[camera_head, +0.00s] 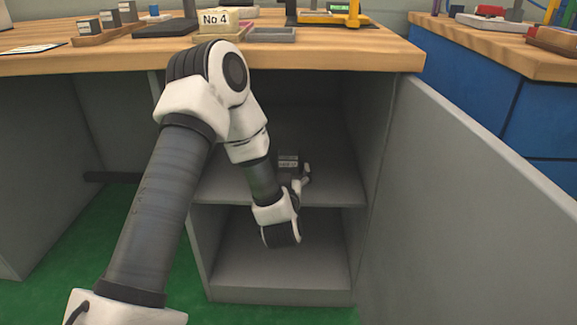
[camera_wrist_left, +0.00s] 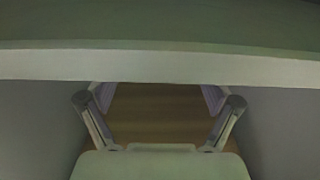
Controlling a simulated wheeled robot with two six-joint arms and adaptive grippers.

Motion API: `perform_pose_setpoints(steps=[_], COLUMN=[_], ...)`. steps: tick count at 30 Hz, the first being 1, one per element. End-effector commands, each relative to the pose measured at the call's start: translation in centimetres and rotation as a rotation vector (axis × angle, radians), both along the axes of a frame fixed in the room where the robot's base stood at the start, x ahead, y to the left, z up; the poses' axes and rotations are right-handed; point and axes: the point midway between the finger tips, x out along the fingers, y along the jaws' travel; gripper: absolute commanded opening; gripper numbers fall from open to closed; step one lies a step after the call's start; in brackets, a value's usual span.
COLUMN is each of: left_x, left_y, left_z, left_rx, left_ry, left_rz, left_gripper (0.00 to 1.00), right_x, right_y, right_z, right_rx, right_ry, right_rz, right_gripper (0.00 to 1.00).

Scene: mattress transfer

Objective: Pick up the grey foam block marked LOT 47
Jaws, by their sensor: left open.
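A small grey block (camera_head: 288,160) with a pale label sits on the middle shelf (camera_head: 335,187) of the open cabinet under the workbench. Its lettering is too small to read for sure. My left arm reaches down into the cabinet. My left gripper (camera_head: 304,178) is at the block's lower right in the picture, partly hidden by my wrist; I cannot tell whether it touches the block. In the left wrist view the left gripper (camera_wrist_left: 160,100) has its fingers spread, with a brown surface between them and no labelled block clearly seen. My right gripper is not in view.
The workbench top (camera_head: 330,58) overhangs the cabinet. An open grey door (camera_head: 460,200) stands at the right. Several small labelled grey blocks (camera_head: 108,19) stand on the bench at the left, and a No 4 box (camera_head: 218,20) stands near its front edge. The lower shelf (camera_head: 290,280) looks clear.

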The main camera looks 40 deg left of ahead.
Motion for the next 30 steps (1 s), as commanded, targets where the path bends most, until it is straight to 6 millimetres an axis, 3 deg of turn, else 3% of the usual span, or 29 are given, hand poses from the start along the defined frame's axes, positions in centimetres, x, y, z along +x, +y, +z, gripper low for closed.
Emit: perform_pose_setpoints(steps=[6, 12, 13, 18, 30], left_x=[2.8, 3.0, 3.0, 2.9, 3.0], left_y=[2.2, 2.3, 2.3, 2.2, 2.3], left_z=[-0.3, -0.2, -0.3, -0.3, -0.2], left_rx=[-0.001, -0.001, -0.001, -0.001, -0.001], left_ry=[-0.002, 0.001, 0.001, 0.001, 0.002], left_rz=[0.000, -0.001, -0.001, -0.001, -0.002], left_gripper=[0.90, 0.90, 0.86, 0.31, 0.30], right_x=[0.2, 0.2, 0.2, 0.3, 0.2], right_y=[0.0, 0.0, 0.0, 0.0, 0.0], right_z=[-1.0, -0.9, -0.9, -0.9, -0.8], right_rx=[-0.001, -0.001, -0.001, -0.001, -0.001], right_ry=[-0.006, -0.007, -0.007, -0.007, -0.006], right_rz=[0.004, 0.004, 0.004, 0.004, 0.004], right_gripper=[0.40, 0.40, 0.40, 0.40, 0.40])
